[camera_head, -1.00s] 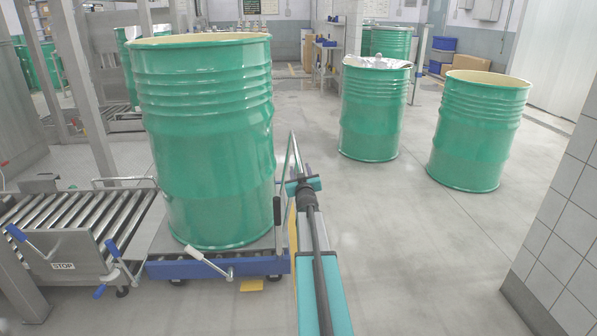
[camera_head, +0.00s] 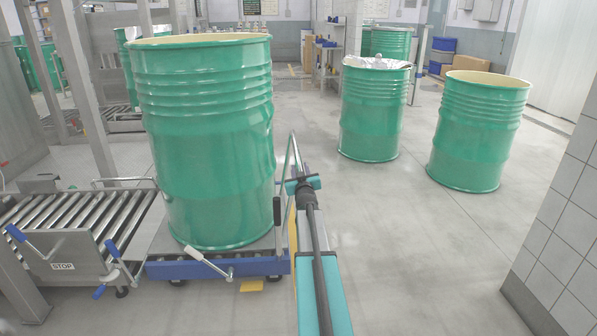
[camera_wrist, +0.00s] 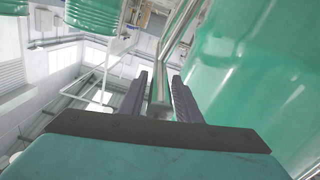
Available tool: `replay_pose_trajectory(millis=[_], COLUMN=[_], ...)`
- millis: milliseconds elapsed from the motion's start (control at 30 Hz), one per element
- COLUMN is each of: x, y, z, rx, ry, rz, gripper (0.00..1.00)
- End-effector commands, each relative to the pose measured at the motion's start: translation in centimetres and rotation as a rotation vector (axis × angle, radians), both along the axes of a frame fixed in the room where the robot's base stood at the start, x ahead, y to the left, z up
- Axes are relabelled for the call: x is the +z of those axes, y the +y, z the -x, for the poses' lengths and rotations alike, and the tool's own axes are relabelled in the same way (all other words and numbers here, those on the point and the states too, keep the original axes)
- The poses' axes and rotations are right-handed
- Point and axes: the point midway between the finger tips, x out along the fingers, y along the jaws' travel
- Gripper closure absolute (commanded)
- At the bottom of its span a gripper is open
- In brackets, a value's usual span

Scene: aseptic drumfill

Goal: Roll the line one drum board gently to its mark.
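The drum board (camera_head: 215,268) is a low blue platform with rollers, standing at the right end of the roller conveyor. A large open green drum (camera_head: 205,150) stands upright on it. A tall metal push handle (camera_head: 294,150) rises at the board's right side. My gripper (camera_head: 303,184) is at this handle, right of the drum. In the wrist view, the handle bar (camera_wrist: 161,90) runs between my two dark fingers, with little gap on either side. The drum wall (camera_wrist: 245,75) fills the right of that view. No floor mark can be made out; a yellow plate (camera_head: 252,286) shows under the board's front edge.
The roller conveyor (camera_head: 85,225) with a STOP label (camera_head: 62,266) adjoins the board at left. Two green drums, one with a liner (camera_head: 372,115) and one open (camera_head: 478,135), stand behind at right. A tiled wall (camera_head: 565,230) bounds the right. The floor between is clear.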

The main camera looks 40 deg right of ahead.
Motion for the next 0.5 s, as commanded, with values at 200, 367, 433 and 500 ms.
replay_pose_trajectory(millis=[200, 367, 433, 500], x=[0.0, 0.0, 0.0, 0.0], y=[0.0, 0.6, 0.3, 0.2], z=[0.0, -0.1, -0.1, 0.0], rx=[0.0, 0.001, 0.001, 0.001], ry=[0.0, 0.001, 0.0, 0.001], rz=[0.0, 0.001, 0.0, 0.002], gripper=[1.0, 1.0, 1.0, 1.0])
